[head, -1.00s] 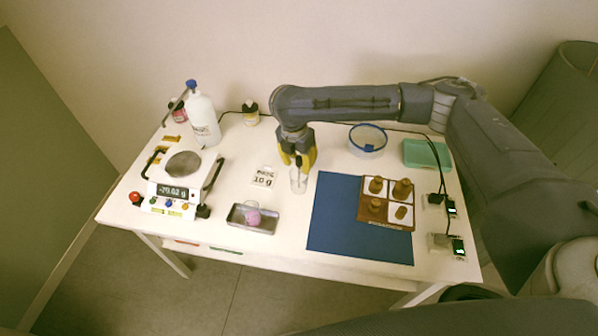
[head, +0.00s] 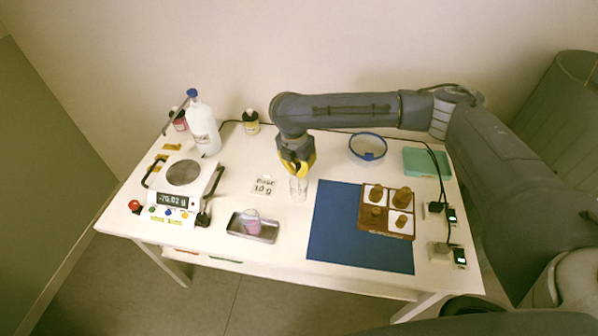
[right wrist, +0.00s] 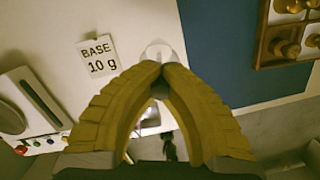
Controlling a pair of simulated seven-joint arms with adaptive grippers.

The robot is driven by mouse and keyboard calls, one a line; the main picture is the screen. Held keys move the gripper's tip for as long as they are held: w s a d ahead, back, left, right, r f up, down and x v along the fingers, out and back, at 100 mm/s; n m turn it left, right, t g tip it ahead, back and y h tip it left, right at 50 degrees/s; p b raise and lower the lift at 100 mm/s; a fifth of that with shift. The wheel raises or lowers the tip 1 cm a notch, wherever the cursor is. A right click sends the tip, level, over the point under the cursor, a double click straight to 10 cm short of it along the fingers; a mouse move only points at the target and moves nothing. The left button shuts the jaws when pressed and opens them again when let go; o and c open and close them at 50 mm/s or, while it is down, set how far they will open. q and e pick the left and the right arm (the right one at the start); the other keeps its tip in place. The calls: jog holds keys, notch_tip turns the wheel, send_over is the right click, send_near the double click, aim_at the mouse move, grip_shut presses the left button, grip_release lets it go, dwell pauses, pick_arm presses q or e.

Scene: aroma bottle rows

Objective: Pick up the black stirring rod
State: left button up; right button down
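A clear glass vessel (head: 299,190) stands on the table left of the blue mat; its rim shows in the right wrist view (right wrist: 157,48). My right gripper (head: 297,172) points down right above it, its yellow fingers drawn together. In the right wrist view the fingertips (right wrist: 162,70) meet over the vessel. The black stirring rod (right wrist: 168,146) seems to show as a dark piece between the fingers; most of it is hidden, and the grip appears to be on it. My left gripper is not in view.
A metal tray (head: 235,229) with a pink item lies front left of the vessel, and a BASE 10 g card (head: 264,185) lies left. The scale (head: 176,200) and a white bottle (head: 203,125) stand farther left.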

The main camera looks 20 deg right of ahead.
notch_tip(320, 180, up, 20)
jog(key=shift+f, duration=0.25)
dwell(0.3)
jog(key=shift+f, duration=0.1)
